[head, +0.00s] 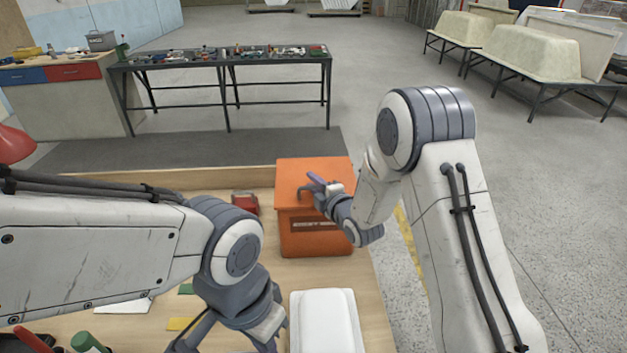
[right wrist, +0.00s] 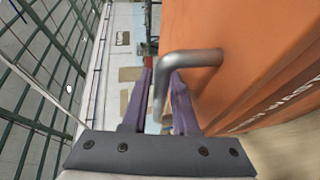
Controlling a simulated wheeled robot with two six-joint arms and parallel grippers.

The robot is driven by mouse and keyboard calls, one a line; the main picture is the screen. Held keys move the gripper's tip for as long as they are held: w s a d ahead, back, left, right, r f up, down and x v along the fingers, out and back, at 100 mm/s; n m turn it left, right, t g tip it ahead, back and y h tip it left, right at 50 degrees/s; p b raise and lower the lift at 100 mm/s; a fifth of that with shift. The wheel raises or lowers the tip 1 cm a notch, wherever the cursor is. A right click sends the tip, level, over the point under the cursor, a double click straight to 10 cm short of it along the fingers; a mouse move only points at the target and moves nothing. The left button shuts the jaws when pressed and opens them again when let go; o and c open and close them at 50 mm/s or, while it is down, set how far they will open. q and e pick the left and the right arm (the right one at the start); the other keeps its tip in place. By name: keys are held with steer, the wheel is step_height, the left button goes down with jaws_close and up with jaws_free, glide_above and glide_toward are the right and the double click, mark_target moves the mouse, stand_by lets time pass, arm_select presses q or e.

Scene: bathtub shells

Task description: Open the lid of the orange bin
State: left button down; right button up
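The orange bin (head: 316,232) stands at the far right of the wooden table, its flat lid (head: 310,170) down. A grey bent metal handle (right wrist: 190,60) sticks out from the orange surface in the right wrist view. My right gripper (head: 318,187) is at the bin's upper part. In the right wrist view its purple fingers (right wrist: 164,95) lie on either side of the handle; whether they press on it I cannot tell. My left arm is bent over the table, its gripper low in the head view and partly cut off by the bottom edge.
A white container (head: 325,322) stands on the table in front of the bin. A small red object (head: 245,203) lies left of the bin. Floor lies right of the table. A long workbench (head: 220,62) with parts stands beyond.

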jaws_close()
stand_by(1.5)
